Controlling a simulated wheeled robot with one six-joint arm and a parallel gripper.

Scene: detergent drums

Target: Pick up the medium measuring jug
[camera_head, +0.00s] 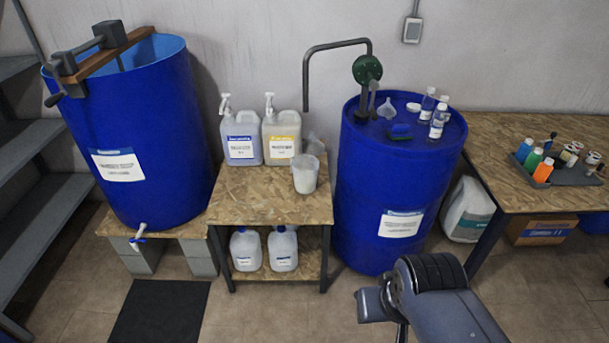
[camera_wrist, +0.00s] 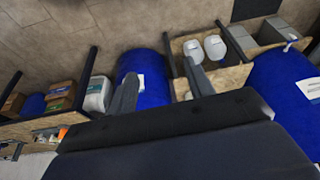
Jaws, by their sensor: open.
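A translucent white measuring jug (camera_head: 305,174) stands upright at the front right of the small wooden table (camera_head: 265,205) in the head view. A fainter clear vessel (camera_head: 315,144) shows behind it, and I cannot tell its size or type. I cannot make out the jug in the wrist view, where my own dark arm parts cover much of the picture. My gripper (camera_wrist: 160,87) shows there as two grey fingers spread apart with nothing between them. In the head view my arm is at the lower right, in front of the right drum and well away from the jug.
Two pump canisters (camera_head: 241,138) (camera_head: 282,136) stand behind and left of the jug. The right blue drum (camera_head: 375,210), with a pump (camera_head: 367,70) and bottles on top, stands close to the table's right. A left drum (camera_head: 150,140) flanks it. The table's front left is bare.

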